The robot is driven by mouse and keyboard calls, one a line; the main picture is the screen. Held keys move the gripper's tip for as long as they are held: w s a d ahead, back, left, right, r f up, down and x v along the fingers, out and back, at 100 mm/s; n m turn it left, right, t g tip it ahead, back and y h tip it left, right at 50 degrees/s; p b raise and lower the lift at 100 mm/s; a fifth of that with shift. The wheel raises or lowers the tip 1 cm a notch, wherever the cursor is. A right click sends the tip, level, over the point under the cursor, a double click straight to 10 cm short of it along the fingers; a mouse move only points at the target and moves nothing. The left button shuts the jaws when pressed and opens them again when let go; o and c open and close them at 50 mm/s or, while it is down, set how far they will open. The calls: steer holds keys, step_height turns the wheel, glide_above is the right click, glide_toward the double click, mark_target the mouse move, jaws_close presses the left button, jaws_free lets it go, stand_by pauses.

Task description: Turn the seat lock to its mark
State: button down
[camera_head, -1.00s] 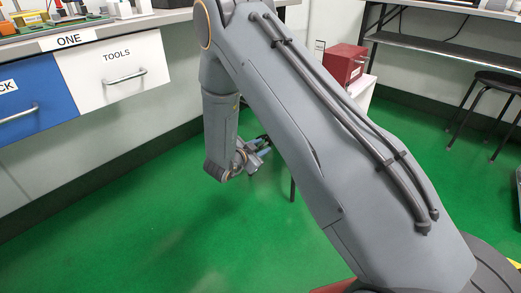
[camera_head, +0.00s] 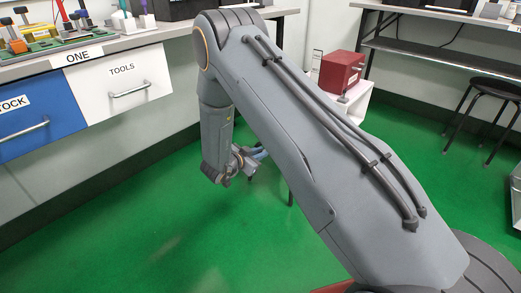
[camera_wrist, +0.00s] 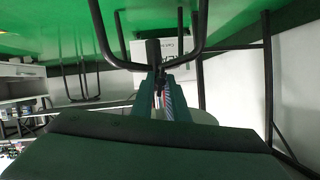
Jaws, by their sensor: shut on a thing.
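In the wrist view my gripper (camera_wrist: 163,98) is at the centre, with its fingers close together on a small dark upright part (camera_wrist: 153,52). This may be the seat lock, but I cannot tell for sure, and no mark can be made out. A black curved bar (camera_wrist: 125,63) passes right by the fingertips. In the head view my gripper (camera_head: 258,155) is small, low over the green floor, and partly hidden by my arm. What it holds cannot be made out there.
Thin black legs (camera_wrist: 267,75) stand close on the right in the wrist view. In the head view a workbench with a TOOLS drawer (camera_head: 121,90) is at left. A red box (camera_head: 342,72) and a black stool (camera_head: 485,93) are at right. Open green floor (camera_head: 150,235) lies at lower left.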

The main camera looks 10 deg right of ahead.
steer(key=shift+n+g+h+p, duration=0.3)
steer(key=shift+n+g+p, duration=0.4)
steer(key=shift+n+p, duration=0.2)
steer(key=c, duration=1.8)
jaws_free()
steer(key=shift+a, duration=0.1)
steer(key=shift+p+v, duration=1.4)
steer(key=shift+v, duration=2.5)
steer(key=shift+f, duration=0.1)
